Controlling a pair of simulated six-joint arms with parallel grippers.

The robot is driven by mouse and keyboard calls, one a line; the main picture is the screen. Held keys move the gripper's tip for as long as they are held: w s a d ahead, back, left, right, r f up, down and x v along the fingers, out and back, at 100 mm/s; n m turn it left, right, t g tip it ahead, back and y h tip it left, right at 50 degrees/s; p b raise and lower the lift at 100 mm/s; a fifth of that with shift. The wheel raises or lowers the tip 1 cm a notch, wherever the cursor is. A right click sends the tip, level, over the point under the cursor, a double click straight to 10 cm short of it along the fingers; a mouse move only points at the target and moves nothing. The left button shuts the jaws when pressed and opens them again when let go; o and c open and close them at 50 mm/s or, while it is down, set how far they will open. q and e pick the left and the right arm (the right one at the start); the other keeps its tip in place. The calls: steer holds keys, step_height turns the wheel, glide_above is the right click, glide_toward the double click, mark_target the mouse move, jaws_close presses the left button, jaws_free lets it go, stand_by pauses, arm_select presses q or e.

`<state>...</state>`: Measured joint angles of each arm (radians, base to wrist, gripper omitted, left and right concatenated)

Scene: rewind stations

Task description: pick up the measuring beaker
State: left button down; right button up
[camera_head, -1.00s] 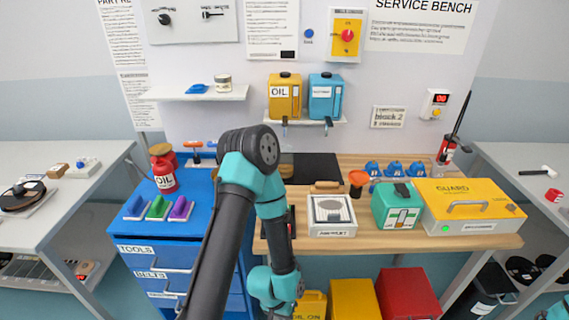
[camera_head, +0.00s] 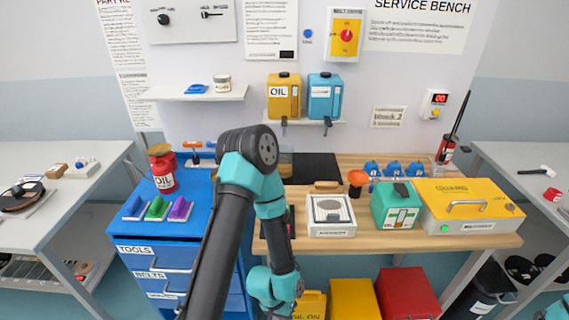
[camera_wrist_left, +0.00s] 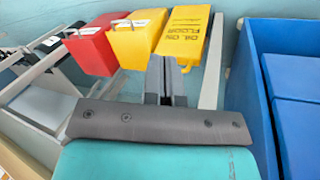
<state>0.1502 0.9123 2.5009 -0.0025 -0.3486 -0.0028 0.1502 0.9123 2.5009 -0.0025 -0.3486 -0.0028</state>
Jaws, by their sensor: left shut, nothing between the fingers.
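I cannot make out a measuring beaker in either view; my left arm covers part of the bench and blue cabinet in the head view. My left gripper (camera_wrist_left: 166,72) shows in the left wrist view, its two fingers together with nothing between them. It is low in front of the bench, with bins beyond it and the blue cabinet (camera_wrist_left: 292,95) to its right. In the head view my left arm bends over the gap between cabinet and bench, and its fingertips are not seen. My right gripper is not in view.
A red oil can (camera_head: 164,178) stands on the blue cabinet (camera_head: 128,235). The wooden bench (camera_head: 390,243) holds a white box (camera_head: 331,222), a green box (camera_head: 397,205) and a yellow guard case (camera_head: 467,203). A red bin (camera_head: 408,293) and yellow bins stand below. A wall shelf (camera_head: 195,93) holds a small tin.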

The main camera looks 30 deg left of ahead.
arm_select(q)
jaws_free()
stand_by(0.8)
